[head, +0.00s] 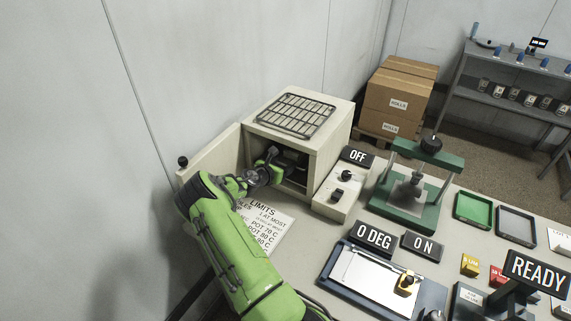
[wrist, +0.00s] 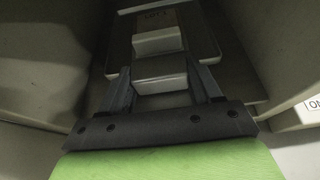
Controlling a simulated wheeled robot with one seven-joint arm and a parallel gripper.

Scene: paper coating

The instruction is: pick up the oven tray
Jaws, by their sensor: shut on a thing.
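The oven (head: 330,145) is a cream box with its door (head: 212,158) swung open to the left. My gripper (head: 277,157) reaches into its dark opening. In the wrist view my gripper (wrist: 161,80) has its two dark fingers on either side of a grey block-shaped handle and is shut on it. The oven tray (wrist: 206,45), grey with a raised rim, extends beyond the handle inside the oven. In the head view the tray is mostly hidden by my gripper and the oven's shadow.
A black wire rack (head: 297,114) lies on top of the oven. A control box (head: 340,193) with an OFF sign (head: 357,156) stands close to its right. A green press (head: 408,205) stands further right. A printed limits sheet (head: 266,222) lies before the oven.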

